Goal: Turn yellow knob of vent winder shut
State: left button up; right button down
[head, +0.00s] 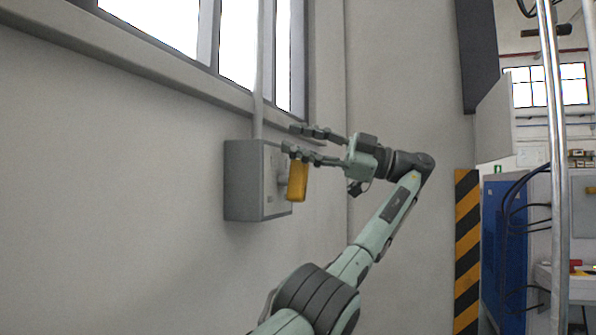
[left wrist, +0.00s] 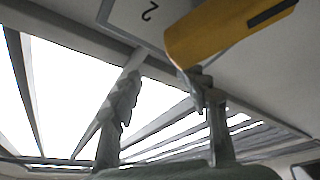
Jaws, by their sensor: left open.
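The vent winder is a grey wall box (head: 243,182) below the window in the head view. Its yellow knob (head: 297,182) sticks out from the box's right face and hangs downward. My left gripper (head: 291,139) is open and empty, with its fingers pointing left just above the knob. In the left wrist view the yellow knob (left wrist: 225,30) fills the top right, close to the right finger of the gripper (left wrist: 163,88); I cannot tell whether they touch. My right gripper is not in view.
A thin conduit (head: 258,70) runs up from the box past the window sill (head: 150,62). To the right are a yellow-black striped post (head: 467,250), a blue cabinet (head: 504,240) and a metal pole (head: 556,150). The wall below the box is bare.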

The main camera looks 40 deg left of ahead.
aim_at(306, 184)
pick_arm(q)
jog(key=shift+r, duration=1.15)
jog(key=shift+w+f, duration=0.1)
jog(key=w+d+f+m+t+y, duration=0.35)
jog(key=d+f+m+t, duration=0.3)
jog(key=m, duration=0.35)
jog(key=s+f+m, duration=0.1)
jog(key=f+m, duration=0.1)
jog(key=s+f+m+t, duration=0.1)
jog(key=f+m, duration=0.1)
jog(key=m, duration=0.1)
jog(key=s+f+m, duration=0.1)
jog(key=f+m, duration=0.1)
jog(key=m, duration=0.1)
jog(key=shift+t, duration=0.35)
jog(key=x, duration=0.7)
jog(key=shift+a+r, duration=0.1)
